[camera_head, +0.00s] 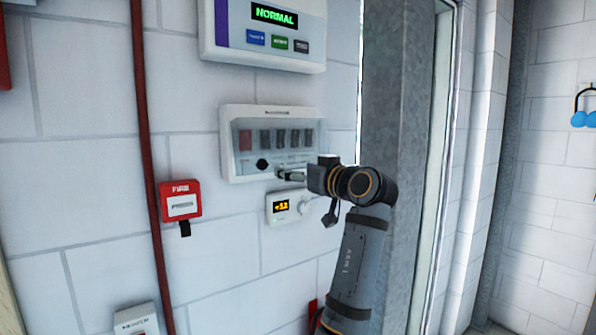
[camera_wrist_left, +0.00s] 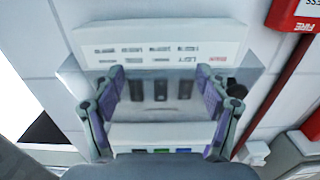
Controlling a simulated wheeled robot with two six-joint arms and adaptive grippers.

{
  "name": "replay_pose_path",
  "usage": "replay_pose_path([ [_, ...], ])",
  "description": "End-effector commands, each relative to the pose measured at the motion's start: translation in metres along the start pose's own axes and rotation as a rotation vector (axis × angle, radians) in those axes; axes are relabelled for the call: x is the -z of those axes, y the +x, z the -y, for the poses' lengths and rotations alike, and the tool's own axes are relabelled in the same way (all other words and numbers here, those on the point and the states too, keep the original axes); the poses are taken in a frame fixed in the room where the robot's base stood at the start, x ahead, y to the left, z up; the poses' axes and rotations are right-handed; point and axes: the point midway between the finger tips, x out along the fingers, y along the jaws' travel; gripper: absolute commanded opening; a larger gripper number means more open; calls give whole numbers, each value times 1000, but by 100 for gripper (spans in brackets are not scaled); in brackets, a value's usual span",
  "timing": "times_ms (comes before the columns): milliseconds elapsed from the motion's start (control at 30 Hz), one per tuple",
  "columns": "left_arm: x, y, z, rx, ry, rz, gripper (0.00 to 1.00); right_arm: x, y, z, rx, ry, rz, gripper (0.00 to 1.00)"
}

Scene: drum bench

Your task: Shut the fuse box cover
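The fuse box (camera_head: 226,150) is a white case on the wall with a grey, see-through window area and a row of dark switches behind it. Its white labelled face shows upside down in the left wrist view (camera_wrist_left: 160,40). A greyish translucent sheet, apparently the cover (camera_wrist_left: 78,82), spans the box there; I cannot tell how far it stands open. My left gripper (camera_head: 289,175) is at the lower right of the box. In the left wrist view its purple-padded fingers (camera_wrist_left: 160,98) are spread wide with nothing clearly held; contact with the cover cannot be told. My right gripper is not in view.
An alarm panel (camera_head: 266,53) reading NORMAL hangs above the box. A small thermostat (camera_head: 282,206) sits just below it. A red fire call point (camera_head: 181,200) and a red pipe (camera_head: 147,160) are on the left. A grey pillar (camera_head: 392,100) stands close on the right.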

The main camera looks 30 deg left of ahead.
Motion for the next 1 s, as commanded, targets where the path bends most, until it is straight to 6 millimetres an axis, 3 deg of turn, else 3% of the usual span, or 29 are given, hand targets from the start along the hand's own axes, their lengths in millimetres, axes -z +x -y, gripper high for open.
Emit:
replay_pose_path([
  [33,0,0,0,-2,0,-1,60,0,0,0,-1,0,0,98],
  [333,1,0,0,-2,0,-2,19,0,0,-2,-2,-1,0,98],
  [467,-5,2,0,-1,0,-17,18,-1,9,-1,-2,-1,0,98],
  [733,-20,21,0,1,-1,-174,18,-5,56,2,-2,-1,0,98],
  [1000,-15,26,0,-1,-1,-216,18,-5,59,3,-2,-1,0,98],
])
